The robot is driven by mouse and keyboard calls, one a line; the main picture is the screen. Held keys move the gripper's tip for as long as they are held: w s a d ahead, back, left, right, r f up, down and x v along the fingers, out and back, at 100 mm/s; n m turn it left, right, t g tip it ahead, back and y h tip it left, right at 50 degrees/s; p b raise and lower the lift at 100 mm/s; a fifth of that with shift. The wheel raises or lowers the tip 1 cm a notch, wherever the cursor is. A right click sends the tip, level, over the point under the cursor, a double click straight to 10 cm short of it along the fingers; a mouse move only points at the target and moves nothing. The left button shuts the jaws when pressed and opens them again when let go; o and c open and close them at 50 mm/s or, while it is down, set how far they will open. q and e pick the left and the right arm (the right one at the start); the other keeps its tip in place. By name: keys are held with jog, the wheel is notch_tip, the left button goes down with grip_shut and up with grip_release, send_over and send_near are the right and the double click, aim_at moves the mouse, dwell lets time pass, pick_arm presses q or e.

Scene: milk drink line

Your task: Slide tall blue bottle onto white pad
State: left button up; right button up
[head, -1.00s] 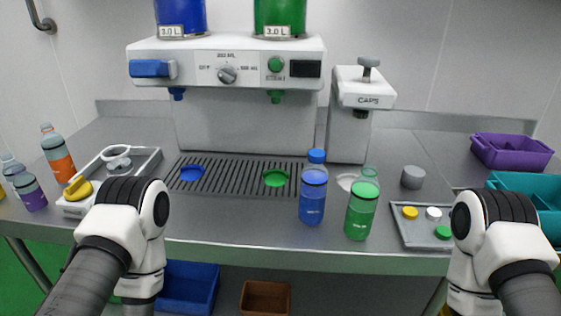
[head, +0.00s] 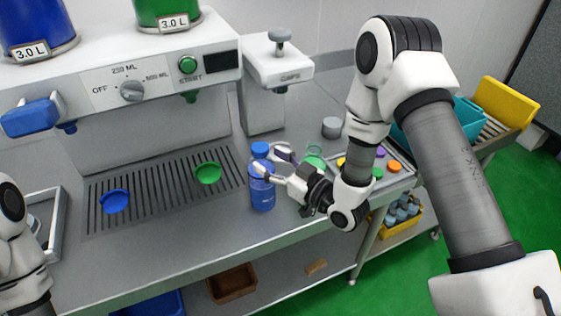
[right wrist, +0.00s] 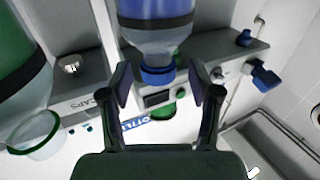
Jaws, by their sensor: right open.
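The tall blue bottle (head: 262,194) with a blue cap stands upright on the counter, in front of the caps machine. My right gripper (head: 267,158) is open at the bottle's upper part, with its fingers to either side. My left gripper is out of view.
The caps machine (head: 276,62) stands behind. Blue (head: 115,202) and green (head: 208,173) pads lie on the drip grate. A cap tray (head: 400,176) sits right.

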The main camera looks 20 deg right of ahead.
aim_at(265, 157)
jog(key=x, duration=0.4)
jog(key=shift+d+f+p, duration=0.1)
jog(key=shift+f+p, duration=0.05)
jog(key=shift+p, duration=0.25)
jog(key=c, duration=1.1)
jog(key=o, duration=1.1)
